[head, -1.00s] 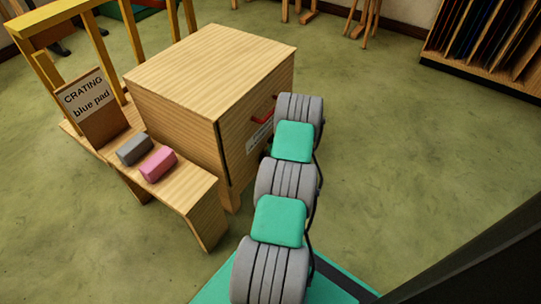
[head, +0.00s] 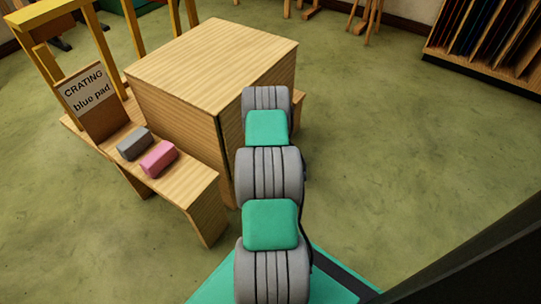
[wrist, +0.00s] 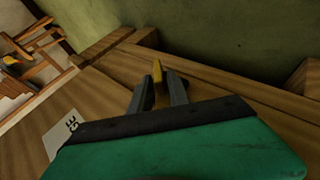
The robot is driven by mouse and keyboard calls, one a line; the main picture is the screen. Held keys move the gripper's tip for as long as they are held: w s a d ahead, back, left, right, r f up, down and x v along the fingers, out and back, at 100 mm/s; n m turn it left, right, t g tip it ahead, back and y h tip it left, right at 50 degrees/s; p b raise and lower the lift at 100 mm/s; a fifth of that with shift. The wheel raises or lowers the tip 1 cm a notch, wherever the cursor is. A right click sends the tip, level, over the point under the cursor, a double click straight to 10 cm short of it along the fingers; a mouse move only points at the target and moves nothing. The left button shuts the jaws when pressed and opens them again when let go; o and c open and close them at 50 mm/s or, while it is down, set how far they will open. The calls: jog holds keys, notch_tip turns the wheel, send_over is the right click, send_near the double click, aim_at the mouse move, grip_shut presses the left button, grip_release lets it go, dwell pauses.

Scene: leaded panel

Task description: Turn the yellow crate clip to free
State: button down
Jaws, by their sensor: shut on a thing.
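The yellow clip (wrist: 158,72) shows as a small yellow piece between the two dark fingers in the wrist view. My gripper (wrist: 160,84) is shut on it, close to a wooden surface (wrist: 210,85). The fingers hide much of the clip, so its turn angle is hard to tell. In the head view the large wooden box (head: 215,60) stands ahead, and my arm covers part of its right side. The gripper and clip are hidden there.
A rack (head: 490,45) stands at the far right. The green floor on the right is clear.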

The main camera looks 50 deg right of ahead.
jog(key=n+t+h+b, duration=0.1)
jog(key=h, duration=0.1)
jog(key=f+t+h+b, duration=0.1)
jog(key=h, duration=0.2)
jog(key=n+h+b, duration=0.1)
jog(key=h, duration=0.2)
jog(key=shift+a+f+n+t, duration=0.3)
jog(key=shift+a+f+t, duration=0.05)
jog(key=shift+f+t, duration=0.05)
jog(key=shift+d, duration=0.1)
jog(key=c, duration=1.5)
grip_release()
jog(key=shift+r, duration=0.1)
